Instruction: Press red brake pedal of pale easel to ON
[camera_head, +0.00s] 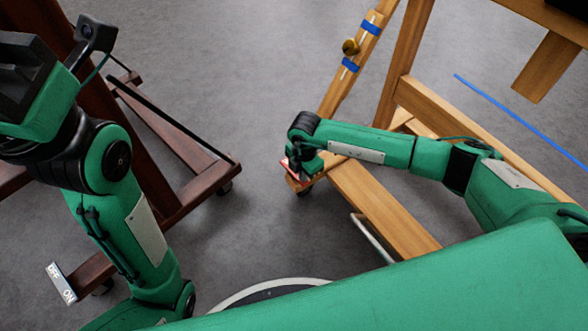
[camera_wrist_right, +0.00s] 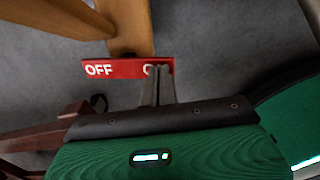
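The pale easel (camera_head: 385,205) is light wood and stands at the right in the head view. Its red brake pedal (camera_head: 293,180) shows in part under my right gripper (camera_head: 292,165). In the right wrist view the red pedal (camera_wrist_right: 112,69) shows the white word OFF at its left end. The closed fingers of my right gripper (camera_wrist_right: 157,70) are over its right end and cover most of the other word. I cannot tell whether they touch or press it. My left gripper (camera_head: 22,70) is raised at the upper left, partly cut off, its fingers unclear.
A dark reddish easel (camera_head: 165,150) on casters stands at the left; its white OFF/ON pedal (camera_head: 61,283) is low left. A blue floor line (camera_head: 520,122) runs at the right. Grey floor (camera_head: 240,70) lies clear between the easels.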

